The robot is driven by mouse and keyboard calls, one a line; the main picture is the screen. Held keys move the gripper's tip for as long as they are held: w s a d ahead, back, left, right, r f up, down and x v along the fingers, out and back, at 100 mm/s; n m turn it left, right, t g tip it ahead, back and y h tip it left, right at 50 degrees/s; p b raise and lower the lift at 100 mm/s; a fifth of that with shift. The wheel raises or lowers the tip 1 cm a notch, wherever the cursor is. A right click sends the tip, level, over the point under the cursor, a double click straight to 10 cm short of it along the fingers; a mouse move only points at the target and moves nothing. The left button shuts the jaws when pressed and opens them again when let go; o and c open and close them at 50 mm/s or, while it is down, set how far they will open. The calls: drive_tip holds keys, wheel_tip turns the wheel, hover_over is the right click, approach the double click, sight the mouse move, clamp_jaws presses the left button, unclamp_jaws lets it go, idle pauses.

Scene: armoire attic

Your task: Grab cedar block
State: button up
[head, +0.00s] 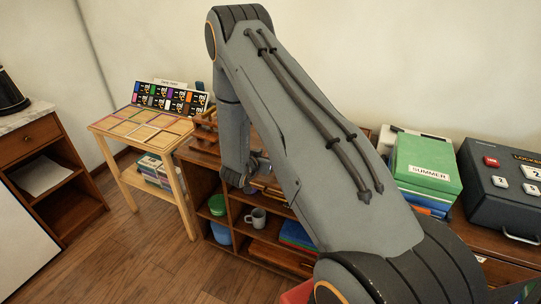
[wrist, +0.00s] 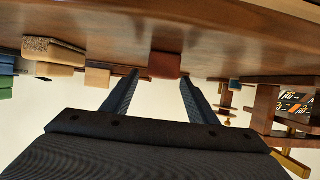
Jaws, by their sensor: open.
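In the wrist view, which looks upside down, my gripper (wrist: 158,76) is open, with one dark finger on each side. A reddish-brown block (wrist: 166,65) sits on the wooden top beyond the fingertips, roughly in line with the gap. It may be the cedar block, but no label shows. A tan block (wrist: 97,77) is just left of the left finger. A larger pale block with a speckled face (wrist: 55,52) is further left. Nothing is held.
A brown wooden rack (wrist: 264,108) stands right of the fingers, near a small blue item (wrist: 235,84). In the head view, a green SUMMER box (head: 426,164) and a dark case (head: 503,190) stand right of my arm.

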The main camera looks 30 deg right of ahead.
drive_tip(key=shift+w+d+f, duration=0.3)
drive_tip(key=shift+w+d, duration=0.05)
drive_tip(key=shift+d, duration=0.05)
drive_tip(key=c, duration=1.2)
drive_tip(key=shift+o, duration=0.2)
drive_tip(key=shift+r, duration=0.1)
